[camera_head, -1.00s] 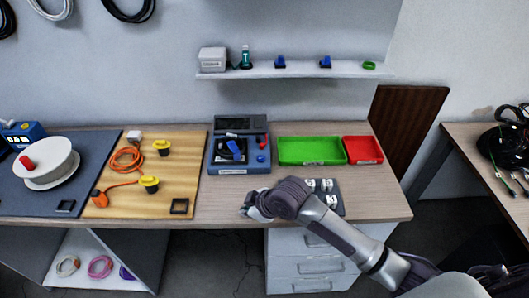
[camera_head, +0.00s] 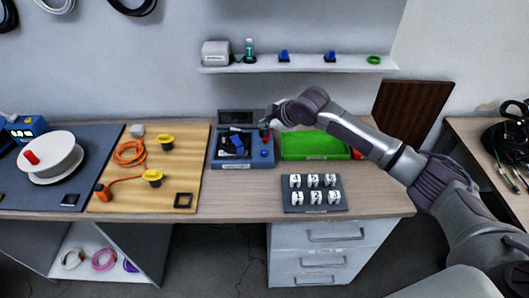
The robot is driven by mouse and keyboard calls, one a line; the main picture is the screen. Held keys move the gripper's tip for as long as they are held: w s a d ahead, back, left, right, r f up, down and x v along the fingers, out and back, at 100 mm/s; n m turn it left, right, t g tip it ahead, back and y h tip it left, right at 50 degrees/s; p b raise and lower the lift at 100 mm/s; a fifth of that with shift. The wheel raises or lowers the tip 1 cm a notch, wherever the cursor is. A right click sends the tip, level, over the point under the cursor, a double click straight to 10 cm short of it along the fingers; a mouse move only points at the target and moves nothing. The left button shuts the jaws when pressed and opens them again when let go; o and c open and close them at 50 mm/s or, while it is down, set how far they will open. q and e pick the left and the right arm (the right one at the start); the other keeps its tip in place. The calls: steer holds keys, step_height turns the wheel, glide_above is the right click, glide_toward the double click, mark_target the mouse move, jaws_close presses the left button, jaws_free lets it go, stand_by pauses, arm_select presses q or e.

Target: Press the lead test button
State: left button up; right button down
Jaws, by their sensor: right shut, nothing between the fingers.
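A blue test device (camera_head: 226,163) stands on the workbench, with a dark cavity holding a blue part (camera_head: 236,140). On its right side are a red knob or button (camera_head: 264,135) and a blue round button (camera_head: 264,153). I cannot read which one is labelled lead test. My right gripper (camera_head: 267,124) is shut and empty, right above the red one, pointing down. It partly hides the red one, and I cannot tell whether they touch. My left gripper is not in view.
A green tray (camera_head: 315,157) lies right of the device under my right forearm; a red tray behind it is mostly hidden. A dark plate with numbered white pieces (camera_head: 290,207) sits in front. A wooden board (camera_head: 140,200) with orange cable is at left. A shelf (camera_head: 300,67) hangs above.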

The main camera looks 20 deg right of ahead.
steer(key=shift+f, duration=0.1)
steer(key=b, duration=0.7)
glide_above(265, 154)
step_height(265, 154, down, 6)
steer(key=shift+w+d+f, duration=0.1)
steer(key=shift+d+f, duration=0.05)
steer(key=shift+f, duration=0.1)
steer(key=shift+f+b, duration=0.35)
steer(key=shift+f, duration=0.7)
steer(key=shift+f, duration=0.1)
steer(key=shift+f, duration=0.35)
